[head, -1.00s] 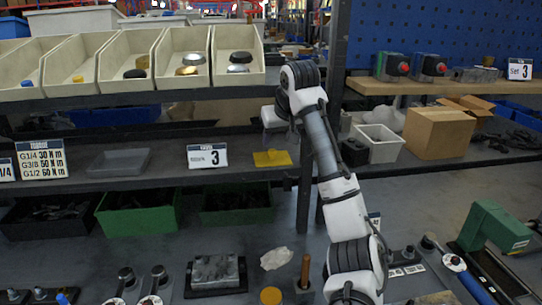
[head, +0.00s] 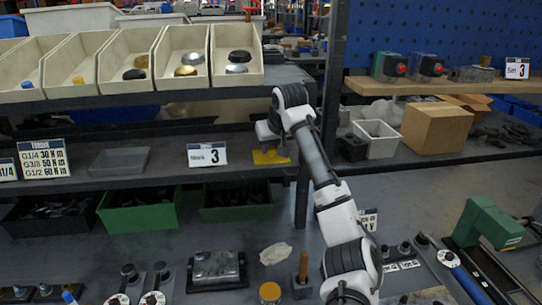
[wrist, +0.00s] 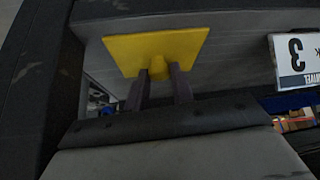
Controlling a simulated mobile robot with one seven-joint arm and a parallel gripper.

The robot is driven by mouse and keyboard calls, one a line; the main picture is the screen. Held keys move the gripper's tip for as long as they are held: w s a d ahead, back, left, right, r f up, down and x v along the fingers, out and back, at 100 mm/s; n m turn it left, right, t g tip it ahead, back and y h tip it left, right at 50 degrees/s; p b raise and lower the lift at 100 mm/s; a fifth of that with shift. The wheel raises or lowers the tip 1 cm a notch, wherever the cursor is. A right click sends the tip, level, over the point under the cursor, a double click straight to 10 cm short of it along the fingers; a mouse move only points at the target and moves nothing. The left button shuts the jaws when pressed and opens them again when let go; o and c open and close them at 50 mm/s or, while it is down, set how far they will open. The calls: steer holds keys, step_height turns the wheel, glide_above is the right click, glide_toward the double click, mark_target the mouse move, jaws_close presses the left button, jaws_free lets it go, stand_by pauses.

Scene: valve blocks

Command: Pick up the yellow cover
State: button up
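The yellow cover (head: 271,157) is a flat square plate lying on the middle shelf, right of the "3" sign. In the wrist view the yellow cover (wrist: 130,50) shows a short round knob (wrist: 158,68) on its face. My gripper (wrist: 160,72) is open, with its two dark fingertips at the knob, one on each side. Whether they touch it I cannot tell. In the head view my gripper (head: 268,138) is just above the cover and hides part of it.
A "3" sign (head: 207,155) and a grey tray (head: 119,161) stand left on the same shelf (head: 165,172). A shelf post (head: 302,195) is close on the right. The upper shelf with sloped bins (head: 182,60) is above left. A white bin (head: 378,140) stands further right.

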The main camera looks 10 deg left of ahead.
jaws_close()
steer(key=shift+r, duration=0.15)
